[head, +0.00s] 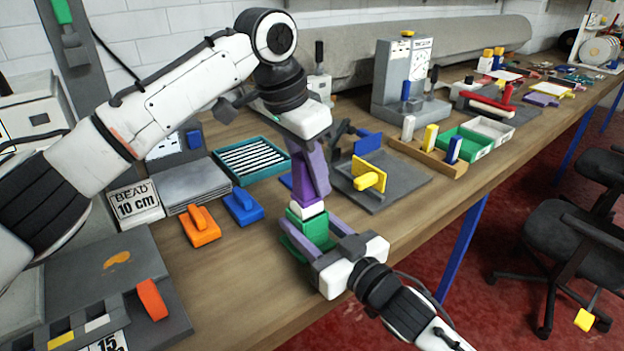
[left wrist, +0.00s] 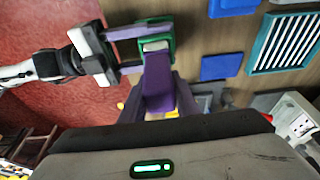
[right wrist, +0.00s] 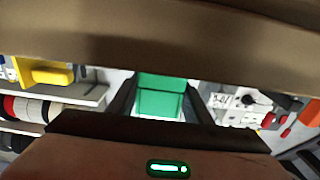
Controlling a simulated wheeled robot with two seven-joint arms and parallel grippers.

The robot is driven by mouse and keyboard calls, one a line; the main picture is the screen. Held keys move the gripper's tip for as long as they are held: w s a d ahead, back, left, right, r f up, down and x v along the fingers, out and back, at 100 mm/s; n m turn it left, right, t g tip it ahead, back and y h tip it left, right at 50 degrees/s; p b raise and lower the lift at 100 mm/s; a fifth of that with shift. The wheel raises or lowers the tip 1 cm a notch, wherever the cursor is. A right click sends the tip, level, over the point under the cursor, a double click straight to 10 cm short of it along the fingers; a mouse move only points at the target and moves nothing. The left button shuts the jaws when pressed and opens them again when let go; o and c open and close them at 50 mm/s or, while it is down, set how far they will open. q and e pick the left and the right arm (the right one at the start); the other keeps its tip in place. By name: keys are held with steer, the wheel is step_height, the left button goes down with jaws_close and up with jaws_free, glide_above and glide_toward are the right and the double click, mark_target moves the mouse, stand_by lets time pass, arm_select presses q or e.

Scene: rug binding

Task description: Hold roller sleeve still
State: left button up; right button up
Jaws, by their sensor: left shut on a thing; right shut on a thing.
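A stacked piece stands over the bench, with a purple block (head: 303,193) on top, a white band (head: 307,209) below it and a green part (head: 312,226) at the bottom. I cannot tell which part is the roller sleeve. My left gripper (head: 312,180) comes down from above and is shut on the purple block, which also shows in the left wrist view (left wrist: 158,80). My right gripper (head: 308,236) reaches in from the lower right and is shut on the green part, which fills the space between its fingers in the right wrist view (right wrist: 160,100).
A blue block (head: 243,206) and an orange block (head: 200,227) lie left of the grippers, near a teal slotted tray (head: 219,156). A grey plate with a yellow handled block (head: 369,172) is to the right. The bench's front edge is close to my right gripper.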

arm_select(q)
steer(key=shift+r, duration=2.85)
arm_select(e)
steer(key=o, duration=1.3)
steer(key=shift+s, duration=0.1)
